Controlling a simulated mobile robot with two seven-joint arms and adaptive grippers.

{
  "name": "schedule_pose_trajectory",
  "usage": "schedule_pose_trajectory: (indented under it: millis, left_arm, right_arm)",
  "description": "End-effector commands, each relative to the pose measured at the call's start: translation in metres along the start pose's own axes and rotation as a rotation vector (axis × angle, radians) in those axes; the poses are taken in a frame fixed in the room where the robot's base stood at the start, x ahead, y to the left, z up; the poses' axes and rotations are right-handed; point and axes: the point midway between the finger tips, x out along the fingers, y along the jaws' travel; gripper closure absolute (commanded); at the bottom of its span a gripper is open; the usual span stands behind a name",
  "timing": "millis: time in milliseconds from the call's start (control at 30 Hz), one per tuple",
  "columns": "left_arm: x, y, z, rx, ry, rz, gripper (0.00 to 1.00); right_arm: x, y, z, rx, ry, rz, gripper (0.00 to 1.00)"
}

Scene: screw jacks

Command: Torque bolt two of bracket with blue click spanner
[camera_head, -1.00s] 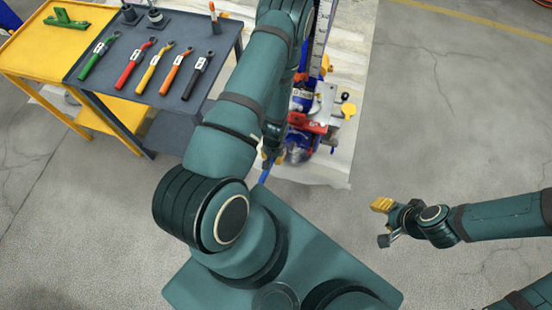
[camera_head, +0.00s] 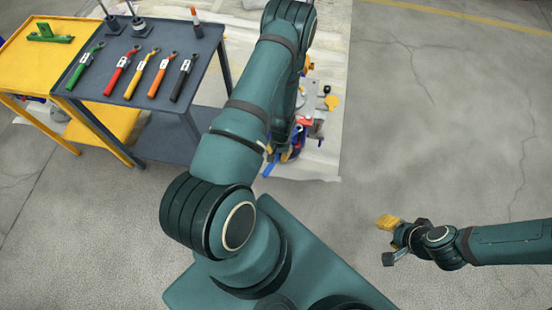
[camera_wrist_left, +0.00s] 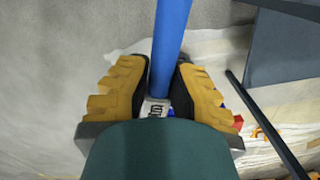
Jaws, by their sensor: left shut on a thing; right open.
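In the left wrist view, my left gripper (camera_wrist_left: 160,92) is shut on the blue click spanner (camera_wrist_left: 171,40), whose blue handle runs up between the yellow-padded fingers. In the head view, a short piece of the blue spanner (camera_head: 270,168) shows below my left forearm, which hides most of that gripper. The screw jack assembly (camera_head: 316,112), with grey, red, blue and yellow parts, is half hidden behind the same arm. I cannot make out the bracket or bolt two. My right gripper (camera_head: 389,240) is open and empty over the floor at the right.
A grey trolley (camera_head: 210,52) holds green, red, yellow, orange and black spanners. A yellow trolley (camera_head: 18,58) with a green part (camera_head: 48,34) adjoins it. A pale sheet (camera_head: 325,160) lies under the jack. The floor on the right is clear.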

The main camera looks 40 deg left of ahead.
Motion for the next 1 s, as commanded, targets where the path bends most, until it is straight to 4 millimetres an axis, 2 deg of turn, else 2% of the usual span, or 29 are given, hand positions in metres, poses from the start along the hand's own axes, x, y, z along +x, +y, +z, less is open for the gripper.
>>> schedule_pose_trajectory:
  millis: [33,300,533,833,1000]
  left_arm:
    - [0.005,0.0,-0.012,0.001,0.006,-0.001,1.0]
    - [0.014,0.0,-0.061,0.001,0.006,-0.001,1.0]
    - [0.014,0.0,-0.092,0.001,0.005,0.0,1.0]
    - [0.01,0.044,-0.097,-0.29,-0.002,0.015,1.0]
    - [0.013,0.073,-0.112,-0.505,-0.002,0.027,1.0]
  right_arm:
    - [0.008,0.003,0.0,0.0,0.002,0.0,0.53]
    - [0.03,0.011,-0.003,-0.002,0.014,0.001,0.53]
    - [0.041,0.015,-0.004,-0.002,0.02,0.001,0.53]
    - [0.026,0.01,-0.004,-0.002,0.015,0.001,0.53]
    - [0.042,0.016,-0.004,-0.002,0.02,0.001,0.53]
